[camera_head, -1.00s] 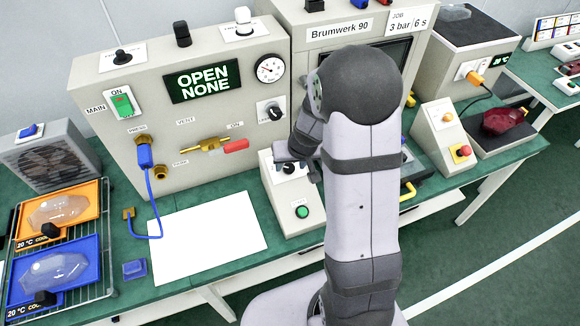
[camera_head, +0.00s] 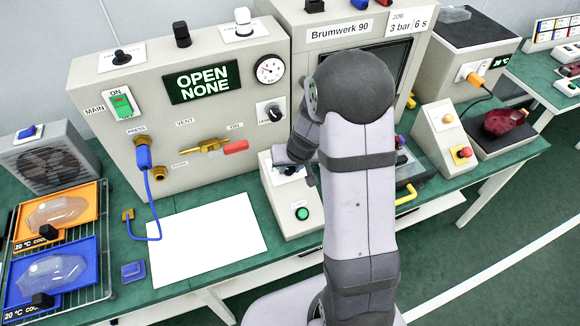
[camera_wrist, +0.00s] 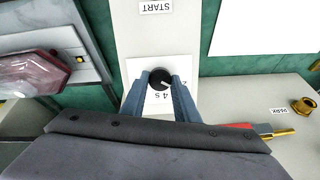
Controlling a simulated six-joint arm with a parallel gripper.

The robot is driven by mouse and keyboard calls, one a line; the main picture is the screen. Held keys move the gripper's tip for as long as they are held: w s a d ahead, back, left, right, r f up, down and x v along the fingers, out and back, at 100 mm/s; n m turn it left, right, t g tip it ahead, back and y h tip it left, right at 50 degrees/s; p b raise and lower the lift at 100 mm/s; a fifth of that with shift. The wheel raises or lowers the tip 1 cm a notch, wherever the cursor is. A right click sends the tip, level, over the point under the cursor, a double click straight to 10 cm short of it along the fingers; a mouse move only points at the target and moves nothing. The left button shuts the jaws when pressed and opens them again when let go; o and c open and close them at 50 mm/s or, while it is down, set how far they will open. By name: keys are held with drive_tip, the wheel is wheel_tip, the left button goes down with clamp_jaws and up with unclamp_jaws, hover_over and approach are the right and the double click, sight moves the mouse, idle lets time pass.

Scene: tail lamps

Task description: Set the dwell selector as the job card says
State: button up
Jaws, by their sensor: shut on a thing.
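The dwell selector is a round black knob (camera_wrist: 160,76) on a white dial plate in the wrist view. A pale mark shows on its lower right side. A "4 s" legend is readable below it; the other legends are mostly covered by my fingers. My gripper (camera_wrist: 158,90) has one blue-grey finger on each side of the knob and is shut on it. In the head view my gripper (camera_head: 292,168) is over the selector on the small sloped box (camera_head: 285,215), and my arm hides part of it. The job card (camera_head: 409,24) reads "3 bar 6 s".
A green START button (camera_head: 302,213) sits on the same box, in front of the selector. The panel display (camera_head: 203,81) reads "OPEN NONE". A white sheet (camera_head: 207,240) lies left of the box. A red-handled valve (camera_head: 235,146) sticks out of the panel.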

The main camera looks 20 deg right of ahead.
drive_tip(key=m+b, duration=0.2)
drive_tip(key=m, duration=0.3)
drive_tip(key=shift+f+m, duration=0.1)
drive_tip(key=shift+m, duration=0.3)
drive_tip(key=m, duration=0.3)
drive_tip(key=m+b, duration=0.1)
drive_tip(key=m, duration=0.2)
drive_tip(key=shift+s+d+t+y+b, duration=0.1)
drive_tip(key=shift+t+y+b, duration=0.2)
drive_tip(key=m, duration=0.5)
drive_tip(key=shift+m+b, duration=0.35)
drive_tip(key=shift+m, duration=0.05)
drive_tip(key=m, duration=0.6)
drive_tip(key=shift+s+t, duration=0.1)
drive_tip(key=shift+t, duration=0.2)
drive_tip(key=o, duration=1.1)
drive_tip(key=shift+c, duration=0.2)
